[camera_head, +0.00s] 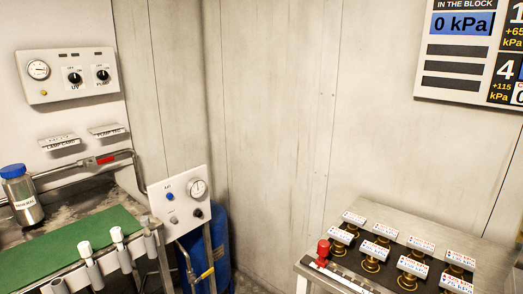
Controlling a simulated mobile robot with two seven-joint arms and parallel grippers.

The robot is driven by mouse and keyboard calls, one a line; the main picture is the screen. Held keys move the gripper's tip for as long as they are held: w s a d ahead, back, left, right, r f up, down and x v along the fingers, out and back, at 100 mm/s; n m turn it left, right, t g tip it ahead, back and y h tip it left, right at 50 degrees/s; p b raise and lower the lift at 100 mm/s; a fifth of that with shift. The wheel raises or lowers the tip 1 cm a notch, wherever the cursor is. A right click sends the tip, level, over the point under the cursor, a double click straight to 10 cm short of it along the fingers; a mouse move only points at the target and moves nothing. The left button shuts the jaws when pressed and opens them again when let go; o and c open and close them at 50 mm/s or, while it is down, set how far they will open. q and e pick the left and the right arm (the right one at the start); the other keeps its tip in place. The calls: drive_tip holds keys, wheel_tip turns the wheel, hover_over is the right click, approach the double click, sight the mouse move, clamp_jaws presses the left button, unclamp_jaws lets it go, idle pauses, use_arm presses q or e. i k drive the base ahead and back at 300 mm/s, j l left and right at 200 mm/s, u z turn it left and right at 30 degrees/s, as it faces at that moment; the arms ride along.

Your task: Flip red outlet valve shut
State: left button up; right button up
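A small red valve handle (106,159) sits on the grey pipe (72,170) that runs along the left wall above the bench. The handle looks roughly in line with the pipe, but it is too small to tell its exact turn. Neither of my grippers shows in this view, and nothing is touching the handle.
A green-topped bench (60,252) with white-topped holders at its front edge is at lower left. A blue-lidded bottle (22,195) stands behind it. A gauge panel (182,203) stands before a blue tank (220,250). A right-hand table (400,232) holds several labelled pieces.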

sight(108, 159)
drive_tip(key=i+j+u, duration=0.1)
drive_tip(key=u, duration=0.3)
drive_tip(key=i+u, duration=0.6)
drive_tip(key=u, duration=0.15)
